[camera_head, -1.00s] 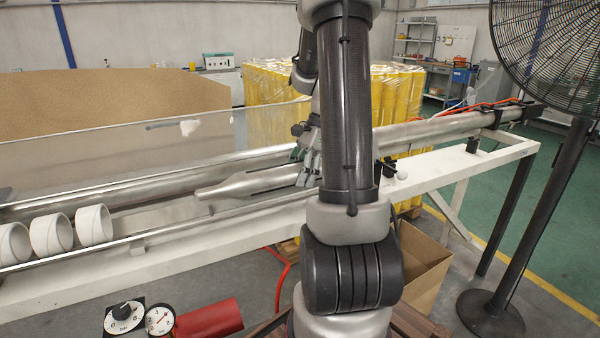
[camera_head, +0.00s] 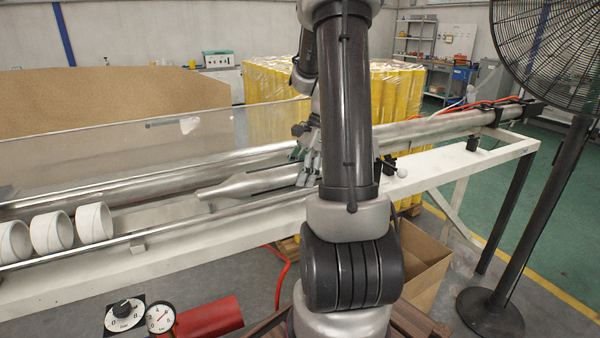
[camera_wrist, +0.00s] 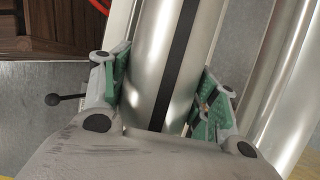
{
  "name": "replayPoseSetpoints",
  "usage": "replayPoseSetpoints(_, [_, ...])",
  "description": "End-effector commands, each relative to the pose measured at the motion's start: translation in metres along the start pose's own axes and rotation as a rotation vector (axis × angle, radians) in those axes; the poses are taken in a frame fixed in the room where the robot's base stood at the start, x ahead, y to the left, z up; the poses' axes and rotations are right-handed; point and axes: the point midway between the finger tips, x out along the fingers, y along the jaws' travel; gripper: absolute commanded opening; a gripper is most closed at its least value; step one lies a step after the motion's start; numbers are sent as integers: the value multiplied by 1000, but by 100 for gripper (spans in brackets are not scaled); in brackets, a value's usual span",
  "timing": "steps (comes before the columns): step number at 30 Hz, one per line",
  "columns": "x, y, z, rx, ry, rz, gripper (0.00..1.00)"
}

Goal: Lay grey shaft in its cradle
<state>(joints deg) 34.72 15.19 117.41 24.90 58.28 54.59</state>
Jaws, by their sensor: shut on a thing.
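The grey shaft (camera_head: 238,187) is a metal cylinder with a dark stripe and a narrowed left end. It lies lengthwise along the white machine frame, in front of a longer metal roller. My gripper (camera_head: 309,165) is at the shaft, partly hidden behind my arm. In the wrist view the gripper (camera_wrist: 165,95) has a green-padded finger on each side of the shaft (camera_wrist: 160,60), shut around it. The cradle cannot be made out clearly, and whether the shaft rests on it cannot be told.
Several white cores (camera_head: 50,233) sit on the frame (camera_head: 160,258) at left. The long roller (camera_head: 150,180) runs behind the shaft. A black-knobbed lever (camera_wrist: 68,98) is beside the gripper in the wrist view. A fan (camera_head: 550,50) stands at right, and an open cardboard box (camera_head: 430,265) below.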

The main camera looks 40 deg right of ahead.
Motion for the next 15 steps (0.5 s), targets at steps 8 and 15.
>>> replayPoseSetpoints(8, [1,0,-1,0,1,-1,16])
replayPoseSetpoints(15, [1,0,-1,0,1,-1,84])
